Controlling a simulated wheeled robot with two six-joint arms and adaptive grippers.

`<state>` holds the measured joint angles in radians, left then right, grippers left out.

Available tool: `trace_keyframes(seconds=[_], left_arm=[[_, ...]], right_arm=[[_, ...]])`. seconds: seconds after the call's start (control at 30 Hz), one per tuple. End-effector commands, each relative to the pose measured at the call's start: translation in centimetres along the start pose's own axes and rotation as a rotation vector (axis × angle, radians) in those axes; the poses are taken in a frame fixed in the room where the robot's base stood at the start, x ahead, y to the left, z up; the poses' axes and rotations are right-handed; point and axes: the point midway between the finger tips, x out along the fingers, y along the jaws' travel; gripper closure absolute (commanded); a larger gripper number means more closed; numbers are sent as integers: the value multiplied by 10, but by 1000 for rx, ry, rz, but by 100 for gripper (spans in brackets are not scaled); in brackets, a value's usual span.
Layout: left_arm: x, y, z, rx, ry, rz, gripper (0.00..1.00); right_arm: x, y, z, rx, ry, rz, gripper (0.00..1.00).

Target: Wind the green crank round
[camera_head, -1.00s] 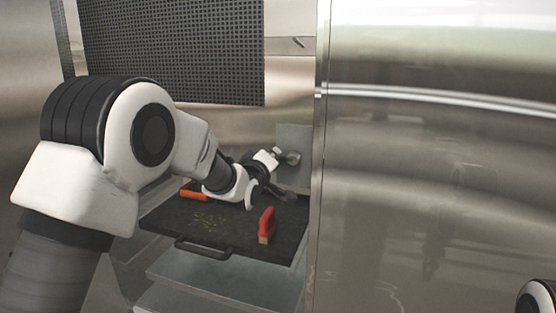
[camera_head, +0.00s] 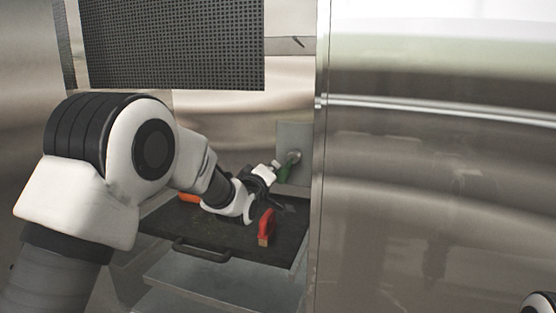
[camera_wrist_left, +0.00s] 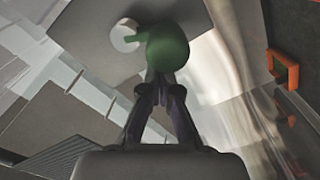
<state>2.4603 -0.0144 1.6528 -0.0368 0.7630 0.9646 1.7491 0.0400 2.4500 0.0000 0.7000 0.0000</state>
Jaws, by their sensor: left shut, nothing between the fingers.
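The green crank (camera_head: 284,173) hangs from a round grey hub (camera_head: 293,156) on a grey plate in the recess. In the left wrist view, the green crank (camera_wrist_left: 168,47) is a rounded handle just beyond my fingertips, with the pale hub (camera_wrist_left: 124,36) to its left. My left gripper (camera_wrist_left: 160,82) is shut and empty, its dark fingers together. Its tips overlap the handle's lower edge in that view; I cannot tell whether they touch. In the head view, my left wrist and its camera partly cover the crank's surroundings. My right gripper is out of view.
A black tray (camera_head: 162,226) with a front handle lies below the crank. A red brush-like block (camera_head: 266,227) stands on it beside my wrist, and an orange object (camera_head: 188,197) lies behind my arm. A perforated panel (camera_head: 170,45) hangs above. A steel wall (camera_head: 430,200) closes the right side.

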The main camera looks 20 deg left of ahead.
Motion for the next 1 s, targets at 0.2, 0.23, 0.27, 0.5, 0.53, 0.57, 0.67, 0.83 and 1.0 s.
trace_keyframes(seconds=[0.2, 0.23, 0.27, 0.5, 0.53, 0.57, 0.67, 0.83, 1.0], left_arm=[[0, -6, 10, 1, -1, 0, 100], [0, -7, 13, 1, -1, 0, 100], [0, -7, 15, 1, 0, 0, 100], [0, -6, 16, 0, 0, 0, 100], [0, -6, 19, 1, -1, 0, 100], [1, -7, 22, 2, -1, 0, 100], [1, -7, 32, 1, -1, 0, 100], [1, -5, 31, 0, -1, -1, 100], [2, -4, 44, 3, -3, -1, 100]], right_arm=[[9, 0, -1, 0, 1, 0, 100], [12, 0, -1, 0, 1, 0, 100], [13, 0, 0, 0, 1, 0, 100], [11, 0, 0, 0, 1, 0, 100], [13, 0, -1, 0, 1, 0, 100], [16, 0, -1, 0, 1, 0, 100], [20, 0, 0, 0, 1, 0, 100], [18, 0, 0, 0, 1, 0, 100], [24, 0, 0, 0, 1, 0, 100]])
